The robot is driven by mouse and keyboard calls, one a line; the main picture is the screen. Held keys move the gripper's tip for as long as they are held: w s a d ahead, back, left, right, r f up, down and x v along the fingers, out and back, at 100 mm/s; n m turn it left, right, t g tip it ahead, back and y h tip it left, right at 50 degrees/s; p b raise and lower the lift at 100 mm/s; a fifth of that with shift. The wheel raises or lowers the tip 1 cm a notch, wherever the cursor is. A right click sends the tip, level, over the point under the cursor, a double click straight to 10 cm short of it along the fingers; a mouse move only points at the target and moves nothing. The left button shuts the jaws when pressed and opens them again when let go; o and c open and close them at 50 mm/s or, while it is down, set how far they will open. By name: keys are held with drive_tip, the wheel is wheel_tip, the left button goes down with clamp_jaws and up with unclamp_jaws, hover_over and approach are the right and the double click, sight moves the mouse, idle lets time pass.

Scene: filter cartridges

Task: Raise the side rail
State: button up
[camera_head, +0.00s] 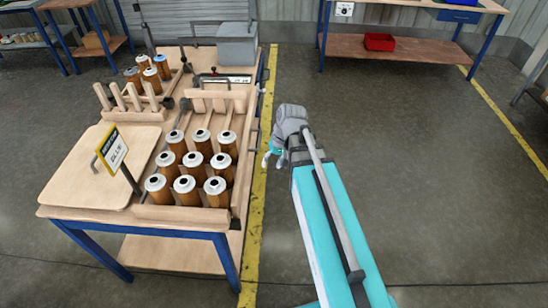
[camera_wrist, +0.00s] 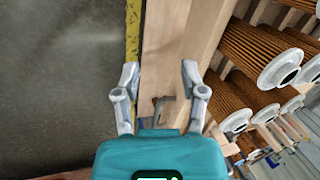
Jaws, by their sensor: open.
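The side rail appears to be the long wooden board (camera_head: 240,180) along the right edge of the work table, beside the cartridge rack. In the wrist view wooden boards (camera_wrist: 165,40) run lengthwise below my gripper, with a small bent metal handle (camera_wrist: 162,108) on or beside them. I cannot tell how far up the rail stands. My gripper (camera_head: 268,157) is at the table's right side, over the yellow floor line. In the wrist view my gripper (camera_wrist: 160,72) is open, its fingers apart with nothing held; the boards pass beneath the gap.
Several brown filter cartridges with white caps (camera_head: 202,134) stand in the rack close to the left of my gripper. A sign (camera_head: 112,150), a wooden board with pegs (camera_head: 132,98) and a grey box (camera_head: 238,45) share the table. The floor to the right is free.

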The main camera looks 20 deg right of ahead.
drive_tip(key=shift+s+r+h+p, duration=0.9)
drive_tip(key=shift+s+r+p, duration=0.4)
drive_tip(key=shift+r+p, duration=0.05)
drive_tip(key=w+d+f+m+t+y+b, duration=0.1)
drive_tip(key=w+d+f+y+b, duration=0.2)
drive_tip(key=w+f+y+b, duration=0.7)
drive_tip(key=w+d+f+m+t+y+b, duration=0.1)
drive_tip(key=w+d+f+t+y+b, duration=0.1)
drive_tip(key=w+d+b, duration=0.8)
drive_tip(key=w+t+y+b, duration=0.1)
drive_tip(key=b, duration=0.5)
drive_tip(key=shift+w+m+t+b, duration=0.25)
drive_tip(key=shift+m+t+b, duration=0.05)
drive_tip(key=shift+t+b, duration=0.1)
drive_tip(key=shift+f, duration=0.1)
